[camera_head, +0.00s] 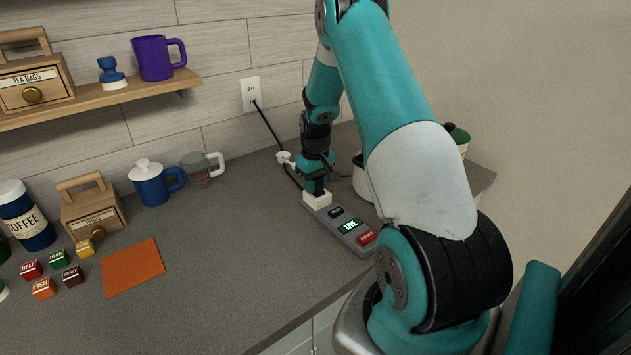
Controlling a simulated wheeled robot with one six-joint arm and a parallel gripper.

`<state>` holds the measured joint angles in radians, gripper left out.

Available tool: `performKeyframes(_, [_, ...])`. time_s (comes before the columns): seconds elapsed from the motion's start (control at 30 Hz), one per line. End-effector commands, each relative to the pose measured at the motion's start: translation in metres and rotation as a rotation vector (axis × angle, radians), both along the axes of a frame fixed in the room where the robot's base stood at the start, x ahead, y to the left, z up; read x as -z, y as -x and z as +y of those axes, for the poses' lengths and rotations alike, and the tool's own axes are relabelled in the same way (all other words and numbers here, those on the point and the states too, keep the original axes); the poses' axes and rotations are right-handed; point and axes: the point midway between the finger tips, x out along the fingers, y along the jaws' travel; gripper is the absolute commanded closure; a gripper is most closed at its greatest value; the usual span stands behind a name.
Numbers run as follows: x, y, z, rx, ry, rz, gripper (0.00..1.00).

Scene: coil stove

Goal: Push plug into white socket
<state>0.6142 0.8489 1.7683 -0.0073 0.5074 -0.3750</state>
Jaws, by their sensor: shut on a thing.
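A grey power strip (322,219) lies on the counter, with a white socket (316,200) at its far left end. A dark label, a lit green "LIVE" panel (350,225) and a red button (366,238) are on its top. My gripper (317,187) points down directly over the white socket and is shut on what seems to be the plug. The plug is hidden between the dark fingers, so I cannot tell how deep it sits in the socket. A black cord (268,124) runs from the wall outlet (251,93) down behind my gripper.
A white round piece (284,157) is left of my gripper. A pot (358,163) stands close behind my arm. The counter before the strip is clear.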

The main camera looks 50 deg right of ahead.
Motion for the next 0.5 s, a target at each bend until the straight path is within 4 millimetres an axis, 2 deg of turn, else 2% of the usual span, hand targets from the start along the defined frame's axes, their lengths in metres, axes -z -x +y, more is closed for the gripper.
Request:
performKeyframes(0.23, [0.0034,-0.0001,0.0,0.0,0.0,0.0,0.96])
performKeyframes(0.27, [0.0034,-0.0002,0.0,0.0,0.0,0.0,0.67])
performKeyframes(0.37, [0.0024,0.0,0.0,0.0,0.0,0.0,0.44])
performKeyframes(0.5, [0.0024,0.0,0.0,0.0,0.0,0.0,0.44])
